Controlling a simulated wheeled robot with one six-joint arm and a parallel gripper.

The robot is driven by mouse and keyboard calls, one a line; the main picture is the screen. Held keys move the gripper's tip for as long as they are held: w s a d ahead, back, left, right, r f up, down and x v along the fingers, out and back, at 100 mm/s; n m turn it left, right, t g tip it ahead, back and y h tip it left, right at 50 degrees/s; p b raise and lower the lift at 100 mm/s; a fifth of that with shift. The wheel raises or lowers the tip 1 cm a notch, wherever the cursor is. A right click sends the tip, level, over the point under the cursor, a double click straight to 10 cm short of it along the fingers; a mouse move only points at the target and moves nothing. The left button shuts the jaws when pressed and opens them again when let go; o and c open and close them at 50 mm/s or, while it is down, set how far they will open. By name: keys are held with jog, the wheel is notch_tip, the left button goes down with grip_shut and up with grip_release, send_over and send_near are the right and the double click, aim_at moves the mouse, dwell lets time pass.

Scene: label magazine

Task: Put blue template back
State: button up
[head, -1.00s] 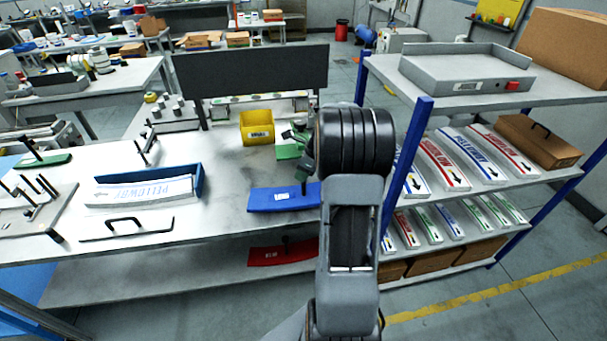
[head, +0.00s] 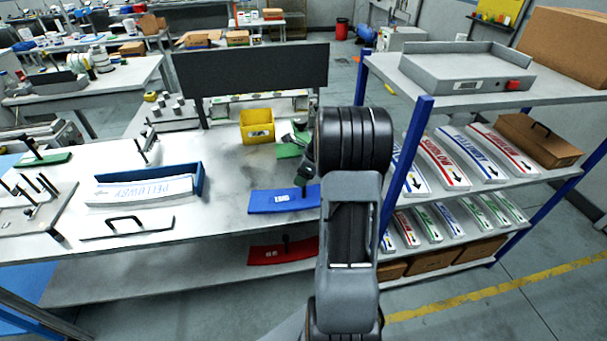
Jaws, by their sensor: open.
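The blue template (head: 272,201), a flat blue plate with a white label, lies on the bench near its front edge. Its right end is hidden behind my arm. My gripper (head: 302,178) is small and dark, partly hidden by my wrist, and is open just above the right part of the blue template. A dark upright part meets the plate there; I cannot tell whether the fingertips touch it.
A green piece (head: 288,151) and a yellow bin (head: 257,127) stand behind. A red template (head: 280,253) lies on the lower shelf. A blue-walled tray with white labels (head: 145,191) is at left. A blue-posted rack (head: 405,170) with label stacks is close at right.

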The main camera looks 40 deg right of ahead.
jog(key=v, duration=1.1)
jog(key=s+a+r+n+h+b, duration=0.1)
jog(key=s+a+r+n, duration=0.1)
jog(key=a+n, duration=0.45)
jog(key=s+a+r+n+h, duration=0.1)
jog(key=s+a+r+n, duration=0.1)
jog(key=a+n, duration=0.45)
jog(key=s+a+f+n+t, duration=0.1)
jog(key=s+a+f+n, duration=0.1)
jog(key=s+a+n, duration=0.7)
jog(key=shift+s+a+f+n+h, duration=0.15)
jog(key=shift+s+a+n+h, duration=0.25)
jog(key=shift+a+n, duration=2.15)
jog(key=shift+w+d+n, duration=0.1)
jog(key=shift+d+n, duration=0.65)
jog(key=shift+d, duration=0.05)
